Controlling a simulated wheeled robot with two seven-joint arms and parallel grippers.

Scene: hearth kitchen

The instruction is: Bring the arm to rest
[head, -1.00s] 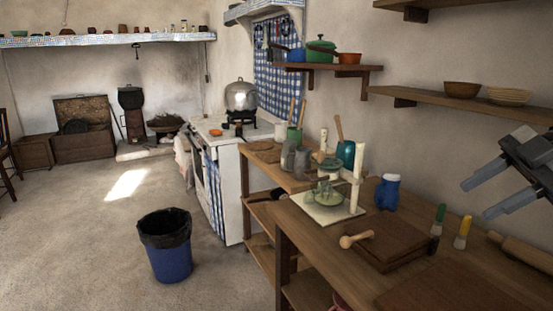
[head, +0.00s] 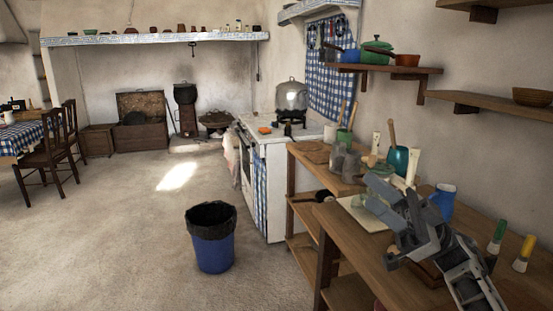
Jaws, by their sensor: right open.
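My right gripper (head: 370,192) is open, with nothing visible between its fingers. It is above the wooden counter (head: 358,252) at the right, and its fingers point left toward the back of the counter. My right arm comes in from the lower right and hides part of the counter, including most of the dark wooden board there. My left gripper is not in view.
A white stove (head: 280,180) is beyond the counter. A blue bin (head: 212,248) stands on open floor (head: 110,240). A table (head: 30,138) with chairs is at left.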

